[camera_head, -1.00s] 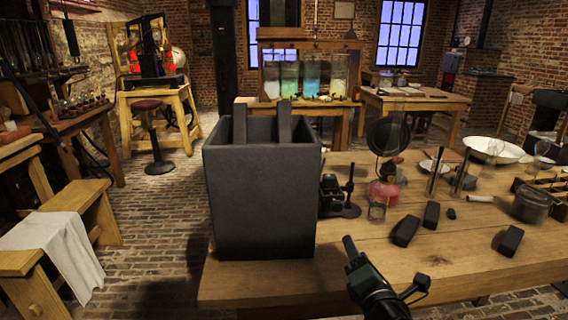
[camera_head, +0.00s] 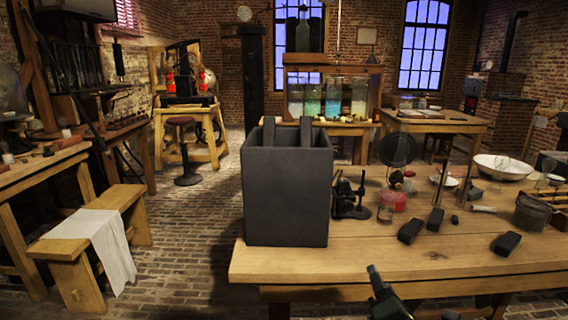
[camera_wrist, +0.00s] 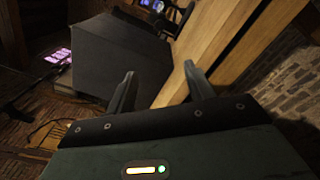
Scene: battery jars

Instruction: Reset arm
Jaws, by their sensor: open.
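My gripper (camera_wrist: 160,84) is open and empty in the wrist view, its two fingers spread apart. In the head view part of my arm (camera_head: 388,303) shows at the bottom edge, in front of the table's front edge. A dark grey open-topped box (camera_head: 287,200) stands upright at the left end of the wooden table (camera_head: 370,262), with two dark slabs sticking up out of it. The box also shows at upper left in the wrist view (camera_wrist: 105,55), beyond the fingers and apart from them.
Several black blocks (camera_head: 411,230) lie on the table right of the box. Behind them stand a small black instrument (camera_head: 350,197), a pink-red flask (camera_head: 393,201) and a white bowl (camera_head: 503,166). A bench with a white cloth (camera_head: 108,245) is at left. Brick floor left of the table is open.

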